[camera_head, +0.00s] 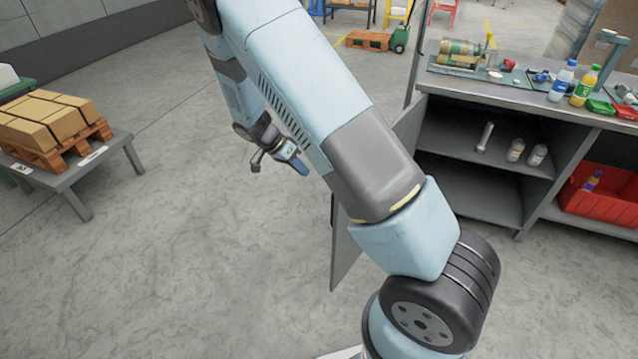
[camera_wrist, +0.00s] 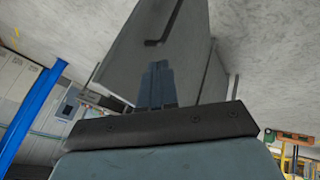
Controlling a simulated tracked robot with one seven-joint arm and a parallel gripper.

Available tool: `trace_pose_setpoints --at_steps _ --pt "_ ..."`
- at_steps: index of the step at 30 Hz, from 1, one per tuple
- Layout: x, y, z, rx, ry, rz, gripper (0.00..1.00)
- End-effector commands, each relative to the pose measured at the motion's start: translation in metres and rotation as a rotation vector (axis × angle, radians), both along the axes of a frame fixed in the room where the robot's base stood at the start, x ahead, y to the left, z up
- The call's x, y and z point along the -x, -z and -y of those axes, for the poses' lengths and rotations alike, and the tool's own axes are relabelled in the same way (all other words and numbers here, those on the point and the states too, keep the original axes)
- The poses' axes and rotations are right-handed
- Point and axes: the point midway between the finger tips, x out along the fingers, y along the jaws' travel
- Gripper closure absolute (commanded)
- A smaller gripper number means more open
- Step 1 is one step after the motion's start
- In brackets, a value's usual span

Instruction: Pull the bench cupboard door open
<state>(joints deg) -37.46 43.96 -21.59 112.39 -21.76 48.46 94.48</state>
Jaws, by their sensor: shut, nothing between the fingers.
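The bench cupboard door (camera_head: 345,255) is a grey panel standing swung out from the bench, partly hidden behind my arm. The cupboard interior (camera_head: 470,190) shows, with a shelf inside. In the wrist view the door panel (camera_wrist: 125,55) fills the middle, with a dark bar handle (camera_wrist: 168,28) near the top. My gripper (camera_head: 300,167) is left of the door in the head view, over open floor. In the wrist view its blue fingers (camera_wrist: 157,72) are together and empty, short of the handle in the picture. I cannot tell whether they touch the panel.
The bench top (camera_head: 500,90) carries bottles, a brass-coloured cylinder and small parts. Small bottles stand on the cupboard shelf (camera_head: 480,140). A red bin (camera_head: 600,205) sits at right. A low table (camera_head: 75,172) with boxes on a pallet stands at left. The floor between is clear.

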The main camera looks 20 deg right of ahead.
Motion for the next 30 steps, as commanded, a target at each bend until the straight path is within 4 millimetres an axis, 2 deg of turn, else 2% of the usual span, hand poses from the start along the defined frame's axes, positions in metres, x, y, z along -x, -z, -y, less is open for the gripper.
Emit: trace_pose_setpoints --at_steps 5,18,24,30 --pt "0.004 0.018 0.013 0.001 0.002 -0.003 1.00" --pt "0.014 0.079 0.058 0.000 0.001 -0.005 1.00" --pt "0.035 0.076 0.073 -0.001 -0.001 -0.002 1.00" --pt "0.044 0.076 0.080 -0.001 -0.001 -0.002 1.00"
